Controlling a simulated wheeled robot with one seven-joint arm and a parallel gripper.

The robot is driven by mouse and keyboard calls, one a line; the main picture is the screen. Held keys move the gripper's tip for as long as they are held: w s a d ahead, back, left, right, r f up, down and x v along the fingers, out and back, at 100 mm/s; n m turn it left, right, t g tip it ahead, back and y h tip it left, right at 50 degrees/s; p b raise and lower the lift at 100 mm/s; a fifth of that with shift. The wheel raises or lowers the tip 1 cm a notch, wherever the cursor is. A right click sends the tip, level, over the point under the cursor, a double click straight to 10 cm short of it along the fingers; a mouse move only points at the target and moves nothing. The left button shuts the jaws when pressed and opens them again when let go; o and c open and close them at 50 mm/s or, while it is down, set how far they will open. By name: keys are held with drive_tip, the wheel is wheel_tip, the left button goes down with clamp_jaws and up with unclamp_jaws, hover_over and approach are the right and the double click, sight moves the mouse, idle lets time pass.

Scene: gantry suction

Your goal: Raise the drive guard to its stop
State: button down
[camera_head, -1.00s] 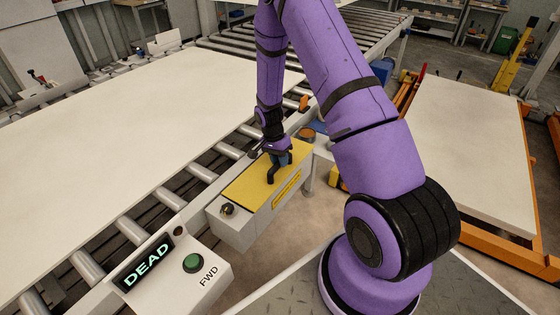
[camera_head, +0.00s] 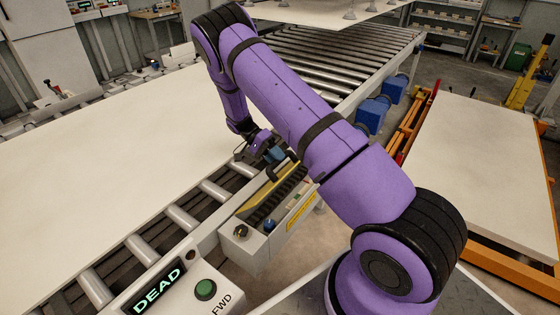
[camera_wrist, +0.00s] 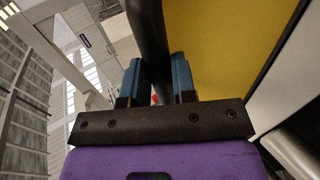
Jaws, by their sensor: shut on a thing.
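The drive guard (camera_head: 264,192) is a yellow lid on a grey box beside the roller conveyor. It is tilted up, seen nearly edge-on in the head view, and the box's dark inside shows beneath it. In the wrist view its yellow face (camera_wrist: 215,45) fills the upper right. My gripper (camera_wrist: 160,80) has its blue fingers on either side of the guard's black bar handle (camera_wrist: 148,30) and is shut on it. In the head view my gripper (camera_head: 273,153) is at the raised guard's upper edge, and my arm hides part of the guard.
A control box with a green button (camera_head: 205,290) and a "DEAD" display (camera_head: 158,289) stands in front. A dark knob (camera_head: 241,231) sits on the guard box's near end. A large pale board (camera_head: 110,150) lies on the rollers to the left. An orange-framed table (camera_head: 485,165) stands at right.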

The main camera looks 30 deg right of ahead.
drive_tip(key=shift+g, duration=0.4)
drive_tip(key=shift+w+a+f, duration=0.4)
drive_tip(key=shift+w+a, duration=0.2)
drive_tip(key=shift+w, duration=0.9)
drive_tip(key=shift+w+a+f, duration=0.45)
drive_tip(key=shift+w+a, duration=0.1)
drive_tip(key=shift+w, duration=0.9)
drive_tip(key=shift+w+a+f, duration=0.4)
drive_tip(key=shift+w+a, duration=0.2)
drive_tip(key=shift+w, duration=0.9)
drive_tip(key=shift+w+a+f, duration=0.1)
drive_tip(key=shift+w, duration=0.15)
drive_tip(key=c, duration=1)
unclamp_jaws()
drive_tip(key=shift+o, duration=0.3)
drive_tip(key=shift+w+f, duration=0.1)
drive_tip(key=shift+w, duration=0.1)
drive_tip(key=shift+r, duration=0.2)
drive_tip(key=v, duration=0.7)
drive_tip(key=shift+w, duration=0.2)
